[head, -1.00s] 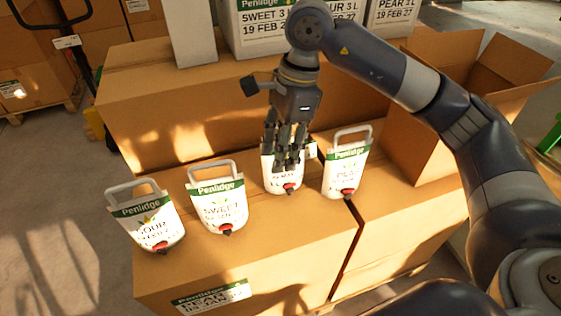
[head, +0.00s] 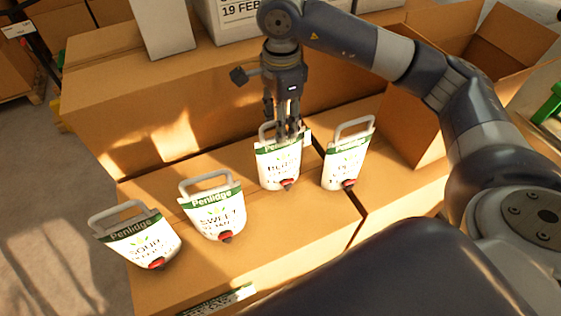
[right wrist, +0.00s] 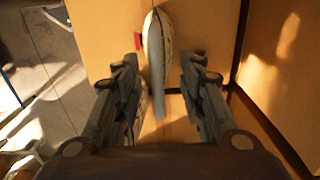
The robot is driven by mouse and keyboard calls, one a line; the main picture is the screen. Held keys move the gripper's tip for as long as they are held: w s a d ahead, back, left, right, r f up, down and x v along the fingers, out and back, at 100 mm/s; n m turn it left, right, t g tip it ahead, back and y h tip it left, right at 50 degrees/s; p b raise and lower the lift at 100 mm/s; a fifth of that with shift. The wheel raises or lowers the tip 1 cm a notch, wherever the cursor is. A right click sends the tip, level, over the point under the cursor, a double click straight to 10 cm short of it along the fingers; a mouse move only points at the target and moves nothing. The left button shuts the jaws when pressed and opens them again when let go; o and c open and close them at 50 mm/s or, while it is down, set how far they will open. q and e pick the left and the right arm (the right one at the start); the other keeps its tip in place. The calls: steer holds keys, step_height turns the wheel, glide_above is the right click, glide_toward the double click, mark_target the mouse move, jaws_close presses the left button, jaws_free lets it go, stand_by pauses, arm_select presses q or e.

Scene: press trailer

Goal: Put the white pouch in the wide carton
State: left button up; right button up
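Several white pouches with green bands, red taps and grey handles stand in a row on a closed carton: one at far left (head: 143,243), one beside it (head: 218,213), a third (head: 279,168) and one at right (head: 346,163). My right gripper (head: 286,132) points down at the third pouch's handle. In the right wrist view that pouch (right wrist: 157,45) shows edge-on between the open fingers (right wrist: 160,85), with a gap on each side. An open carton (head: 415,125) with raised flaps stands at the right; its inside is mostly hidden. My left gripper is out of view.
The closed carton (head: 290,225) under the pouches abuts another at right. A long, taller carton (head: 150,100) stands behind the row. White boxes (head: 165,25) stand on it at the back. A green object (head: 550,103) is at far right.

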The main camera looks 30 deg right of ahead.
mark_target(280, 145)
step_height(280, 145, down, 4)
steer(key=shift+s+a+f+p, duration=0.1)
steer(key=shift+f+p, duration=0.05)
steer(key=shift+p, duration=0.95)
steer(key=shift+f, duration=0.25)
steer(key=shift+c, duration=1.3)
jaws_close()
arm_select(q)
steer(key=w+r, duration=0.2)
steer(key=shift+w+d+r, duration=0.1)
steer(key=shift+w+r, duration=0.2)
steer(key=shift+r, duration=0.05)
